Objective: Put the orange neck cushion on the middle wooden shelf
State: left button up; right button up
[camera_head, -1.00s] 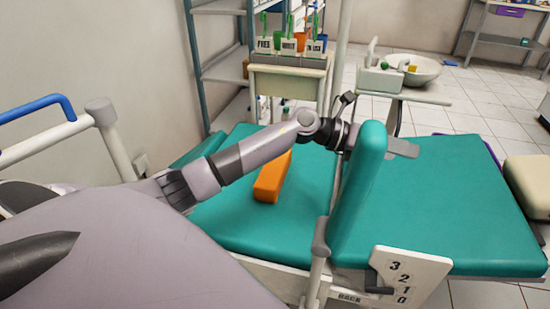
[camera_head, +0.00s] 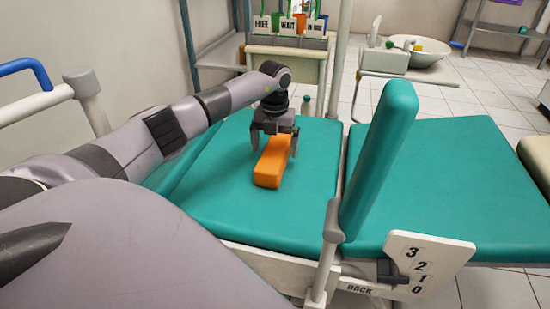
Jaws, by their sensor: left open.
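The orange neck cushion (camera_head: 270,165) lies as a long block on the teal padded seat of the dental chair. My left gripper (camera_head: 275,145) points down over the cushion's far end, its two dark fingers open, one on each side of it. I cannot tell whether the fingers touch the cushion. A grey metal rack (camera_head: 215,65) stands behind at the left. Only part of it shows, and I cannot make out a middle wooden shelf on it. My right gripper is not in view.
An upright teal pad (camera_head: 378,145) stands right of the cushion, with a teal section (camera_head: 450,180) beyond it. A cabinet with labelled cups (camera_head: 290,50) and a white basin (camera_head: 425,68) stand behind. A white rail (camera_head: 45,105) is at the left.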

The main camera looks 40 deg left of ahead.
aim_at(275, 149)
pick_arm(q)
jog(key=f, duration=0.2)
jog(key=f+b, duration=0.1)
jog(key=f, duration=0.1)
jog(key=shift+w, duration=0.2)
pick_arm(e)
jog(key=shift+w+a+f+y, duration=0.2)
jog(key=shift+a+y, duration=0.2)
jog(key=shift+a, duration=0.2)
pick_arm(q)
jog(key=shift+r, duration=0.1)
jog(key=c, duration=1.2)
jog(key=shift+r, duration=0.5)
notch_tip(275, 149, up, 19)
jog(key=p, duration=0.5)
jog(key=shift+p, duration=0.3)
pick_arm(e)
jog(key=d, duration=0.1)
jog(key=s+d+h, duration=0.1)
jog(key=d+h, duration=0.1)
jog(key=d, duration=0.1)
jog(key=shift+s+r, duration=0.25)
pick_arm(q)
jog(key=shift+s, duration=0.1)
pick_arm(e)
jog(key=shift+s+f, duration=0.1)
